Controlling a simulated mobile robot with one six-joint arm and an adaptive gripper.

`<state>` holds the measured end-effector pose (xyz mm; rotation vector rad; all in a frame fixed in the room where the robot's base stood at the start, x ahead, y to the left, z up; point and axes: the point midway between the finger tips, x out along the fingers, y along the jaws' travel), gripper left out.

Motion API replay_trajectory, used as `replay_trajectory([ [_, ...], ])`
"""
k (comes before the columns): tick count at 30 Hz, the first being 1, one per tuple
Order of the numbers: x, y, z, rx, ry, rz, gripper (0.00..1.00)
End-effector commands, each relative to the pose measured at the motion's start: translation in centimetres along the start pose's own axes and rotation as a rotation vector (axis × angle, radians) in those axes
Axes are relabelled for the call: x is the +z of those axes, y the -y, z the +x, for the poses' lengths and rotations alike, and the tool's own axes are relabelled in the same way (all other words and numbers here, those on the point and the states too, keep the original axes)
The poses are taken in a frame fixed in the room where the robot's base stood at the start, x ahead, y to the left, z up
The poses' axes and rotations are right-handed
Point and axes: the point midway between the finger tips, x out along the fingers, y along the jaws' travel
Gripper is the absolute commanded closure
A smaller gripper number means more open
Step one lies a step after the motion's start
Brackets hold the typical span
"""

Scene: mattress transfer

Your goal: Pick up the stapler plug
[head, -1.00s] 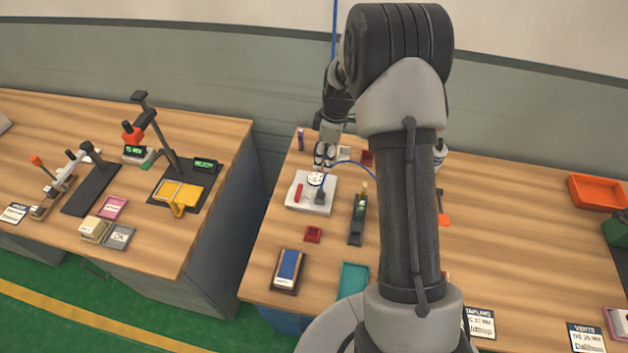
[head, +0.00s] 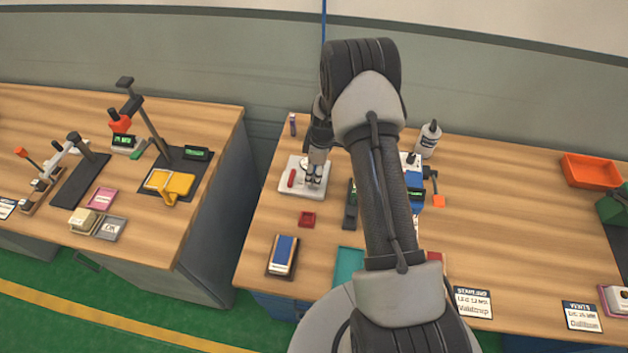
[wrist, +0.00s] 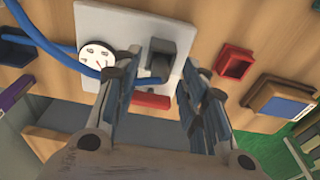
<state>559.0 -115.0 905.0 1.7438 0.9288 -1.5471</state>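A pale square plate (head: 292,188) lies on the right bench; it also fills the middle of the wrist view (wrist: 200,18). On it are a white round socket with dark holes (wrist: 97,54), a red bar (wrist: 150,101) and a dark grey block (wrist: 161,58), which looks like the plug. A blue cable (wrist: 30,37) comes from the left, passes the socket and shows again just below the block, between my fingers. My gripper (head: 313,182) is above the plate, pointing down. In the wrist view its fingers (wrist: 158,92) are apart, with the block just beyond their tips. I see no contact.
A small red tray (head: 307,219) and a blue-topped box (head: 283,256) stand nearer the front. A dark device (head: 350,205) is close to the right of the plate. A white bottle (head: 429,139) stands behind my arm. The bench's right middle is clear.

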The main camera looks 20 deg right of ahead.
Motion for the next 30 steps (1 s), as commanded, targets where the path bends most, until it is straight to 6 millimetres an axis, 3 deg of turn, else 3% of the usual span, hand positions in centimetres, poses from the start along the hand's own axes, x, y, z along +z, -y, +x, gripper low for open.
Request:
replay_trajectory([
  [3,-0.06,-0.02,1.15,0.001,-0.001,0.0,0.61],
  [11,-0.07,-0.03,1.28,0.002,-0.001,-0.001,0.61],
  [27,-0.06,-0.01,1.28,0.001,0.0,-0.001,0.97],
  [30,-0.06,-0.01,1.28,0.001,0.0,-0.001,1.0],
])
